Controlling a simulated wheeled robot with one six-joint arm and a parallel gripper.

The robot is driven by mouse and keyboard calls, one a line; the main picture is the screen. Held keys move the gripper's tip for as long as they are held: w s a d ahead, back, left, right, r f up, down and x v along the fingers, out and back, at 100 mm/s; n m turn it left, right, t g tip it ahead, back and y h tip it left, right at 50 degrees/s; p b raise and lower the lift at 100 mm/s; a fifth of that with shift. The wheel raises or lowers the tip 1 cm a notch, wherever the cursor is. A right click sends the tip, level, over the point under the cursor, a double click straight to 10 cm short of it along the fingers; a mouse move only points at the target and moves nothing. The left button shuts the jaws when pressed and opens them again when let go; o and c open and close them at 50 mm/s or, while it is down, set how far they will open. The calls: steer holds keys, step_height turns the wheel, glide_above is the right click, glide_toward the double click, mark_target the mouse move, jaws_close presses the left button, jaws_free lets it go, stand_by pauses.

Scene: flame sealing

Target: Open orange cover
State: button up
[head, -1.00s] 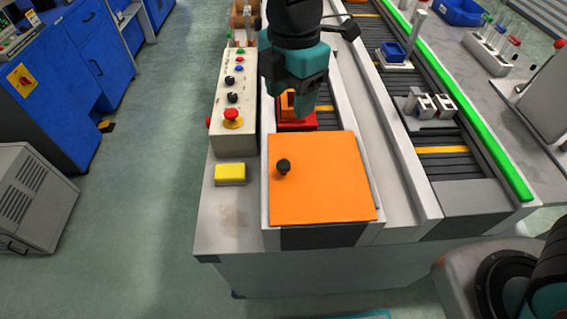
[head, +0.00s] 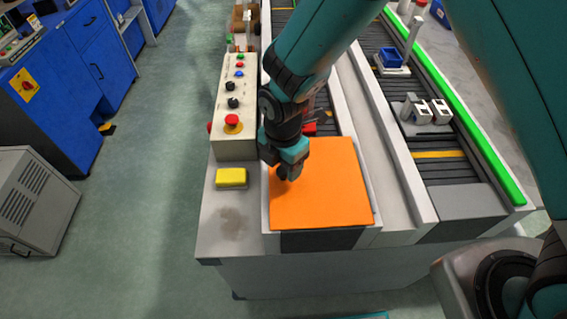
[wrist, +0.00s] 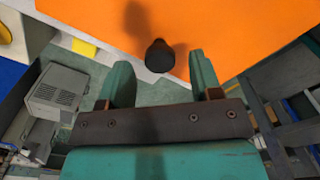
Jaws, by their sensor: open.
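The orange cover (head: 330,190) lies flat and closed over the near end of the left conveyor. Its round black knob (wrist: 160,56) shows clearly in the wrist view, near the cover's edge. My gripper (head: 284,176) is low over the left part of the cover, at the knob, and mostly hides it in the head view. In the wrist view my gripper (wrist: 160,80) is open, with its two teal fingers apart. The knob appears between and just beyond the fingertips, and I see no contact.
A control box (head: 235,110) with buttons and a red emergency stop stands left of the conveyor. A yellow block (head: 231,177) sits just left of the cover. A second conveyor (head: 440,154) with fixtures runs along the right.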

steer(key=shift+f, duration=0.7)
